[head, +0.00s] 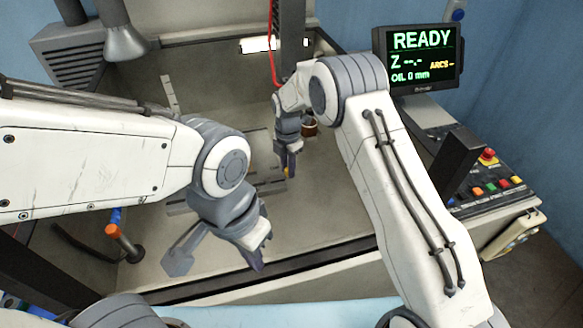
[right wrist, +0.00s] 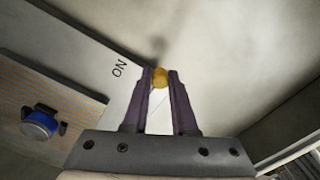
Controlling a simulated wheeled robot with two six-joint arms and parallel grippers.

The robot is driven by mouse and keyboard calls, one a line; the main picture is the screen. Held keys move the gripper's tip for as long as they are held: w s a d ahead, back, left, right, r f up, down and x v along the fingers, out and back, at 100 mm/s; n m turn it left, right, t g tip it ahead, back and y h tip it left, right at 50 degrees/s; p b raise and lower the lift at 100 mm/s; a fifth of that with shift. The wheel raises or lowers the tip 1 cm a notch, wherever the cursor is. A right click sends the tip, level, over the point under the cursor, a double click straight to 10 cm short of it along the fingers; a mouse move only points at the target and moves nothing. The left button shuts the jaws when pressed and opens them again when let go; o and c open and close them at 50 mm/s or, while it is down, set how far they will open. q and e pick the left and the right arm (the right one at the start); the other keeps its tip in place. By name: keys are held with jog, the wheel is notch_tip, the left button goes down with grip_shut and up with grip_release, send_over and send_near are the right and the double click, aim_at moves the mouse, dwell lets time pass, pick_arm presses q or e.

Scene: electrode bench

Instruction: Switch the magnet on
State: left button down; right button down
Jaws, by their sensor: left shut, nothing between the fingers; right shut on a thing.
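A small yellow knob (right wrist: 160,77) is between the fingertips of my right gripper (right wrist: 160,84) in the right wrist view. It is by a pale plate (right wrist: 108,60) marked "ON", which I take for the magnet; the letters lie left of the fingers. In the head view my right gripper (head: 289,172) points down into the tank, and most of the magnet is hard to make out. My left gripper (head: 258,258) is shut and empty, lower in the picture, over the tank's front part.
A monitor (head: 419,55) reads READY. A control panel (head: 490,187) with a red button and several coloured buttons stands at the right. A blue round cap (right wrist: 38,124) shows left of my right gripper.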

jog(key=shift+w+a, duration=0.1)
jog(key=shift+a, duration=0.15)
jog(key=c, duration=0.7)
grip_release()
jog(key=shift+d, duration=0.1)
jog(key=shift+r, duration=0.1)
notch_tip(320, 180, up, 10)
jog(key=b, duration=0.2)
jog(key=shift+r, duration=0.15)
jog(key=shift+d, duration=0.1)
